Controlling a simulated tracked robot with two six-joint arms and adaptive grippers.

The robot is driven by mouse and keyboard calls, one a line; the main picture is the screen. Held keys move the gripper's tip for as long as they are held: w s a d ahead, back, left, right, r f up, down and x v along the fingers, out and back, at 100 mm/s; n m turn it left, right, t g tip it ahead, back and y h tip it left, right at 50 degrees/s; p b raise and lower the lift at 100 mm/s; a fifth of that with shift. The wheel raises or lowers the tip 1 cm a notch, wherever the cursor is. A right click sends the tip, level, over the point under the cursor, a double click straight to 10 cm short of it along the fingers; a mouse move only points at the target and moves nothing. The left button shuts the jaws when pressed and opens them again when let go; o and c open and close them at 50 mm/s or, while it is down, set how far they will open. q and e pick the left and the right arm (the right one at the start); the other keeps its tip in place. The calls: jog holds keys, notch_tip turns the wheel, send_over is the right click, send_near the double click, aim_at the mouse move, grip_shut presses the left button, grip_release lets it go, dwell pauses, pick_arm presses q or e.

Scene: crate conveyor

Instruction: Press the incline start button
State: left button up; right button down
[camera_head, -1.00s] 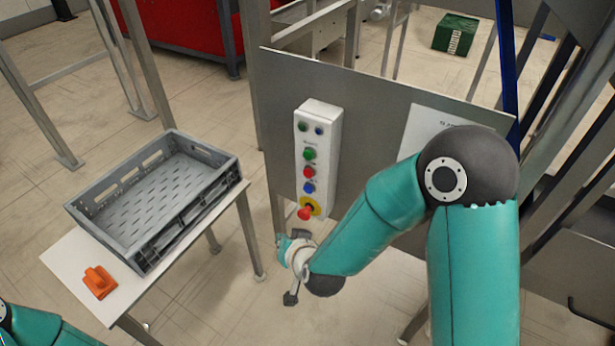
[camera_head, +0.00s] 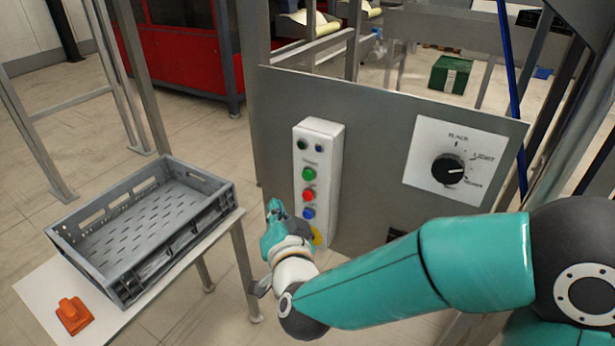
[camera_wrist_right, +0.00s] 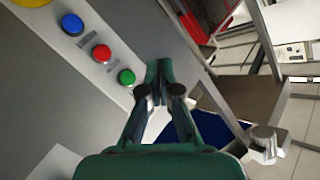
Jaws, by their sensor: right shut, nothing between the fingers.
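A white control box (camera_head: 319,160) is fixed on the grey panel. It carries a green button (camera_head: 309,174), a red button (camera_head: 308,195) and a blue button (camera_head: 308,213) in a column, with two small buttons above. The labels are too small to read. The yellow base (camera_head: 317,236) at the bottom is partly hidden by my right gripper (camera_head: 276,208), which is shut and empty in front of the box's lower left. In the right wrist view, the fingertips (camera_wrist_right: 158,72) appear beside the green button (camera_wrist_right: 126,77); I cannot tell whether they touch anything. My left gripper is not in view.
A grey crate (camera_head: 75,258) stands on a white table (camera_head: 33,291) at the left, with an orange object (camera_head: 73,315) in front of it. A black rotary knob (camera_head: 447,169) is on a white plate right of the box. The grey panel (camera_head: 375,120) surrounds the controls.

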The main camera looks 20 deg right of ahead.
aim_at(307, 176)
jog(key=w+d, duration=0.5)
jog(key=d, duration=0.1)
jog(key=shift+b, duration=0.35)
jog(key=shift+d, duration=0.1)
jog(key=shift+d, duration=0.15)
dwell(1.1)
jog(key=shift+w+d, duration=0.15)
jog(key=shift+d, duration=0.05)
jog(key=shift+w+d+r+b, duration=0.1)
jog(key=shift+w+d+b, duration=0.15)
jog(key=shift+d+b, duration=0.1)
dwell(1.1)
jog(key=shift+a, duration=0.1)
jog(key=shift+s+a, duration=0.55)
